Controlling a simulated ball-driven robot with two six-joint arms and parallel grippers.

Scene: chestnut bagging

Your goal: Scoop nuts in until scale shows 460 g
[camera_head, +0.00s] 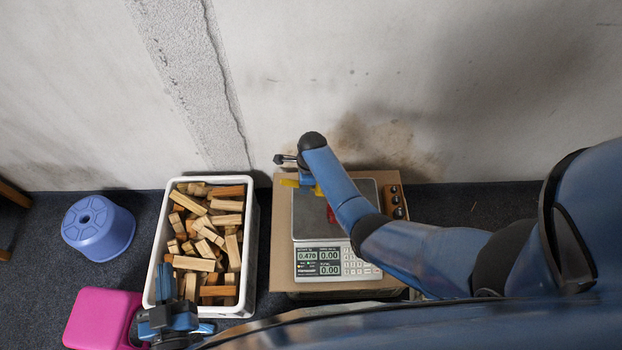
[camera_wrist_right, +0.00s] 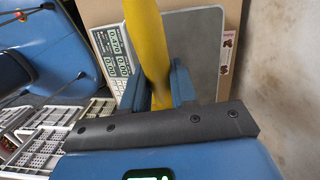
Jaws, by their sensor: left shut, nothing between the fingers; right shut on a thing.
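My right gripper (camera_wrist_right: 157,88) is shut on a yellow handle (camera_wrist_right: 145,35), seen close in the right wrist view. In the head view, yellow parts (camera_head: 290,183) show beside my right wrist over the scale's plate; the scoop's bowl is not clearly visible. The scale (camera_head: 308,274) has a grey plate, and its small upper-left display seems to read 0.470. A red thing (camera_head: 331,214) shows on or above the plate, mostly behind my arm. My left gripper (camera_head: 165,284) is shut and empty at the white crate's near left corner. No nuts are clearly visible.
The white crate (camera_head: 251,262) holds wooden blocks. The scale stands on a cardboard box (camera_head: 281,240). A strip with dark round things (camera_head: 397,201) lies right of the scale. A blue stool (camera_head: 98,228) and a pink thing (camera_head: 101,317) are at the left. A stained wall closes the back.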

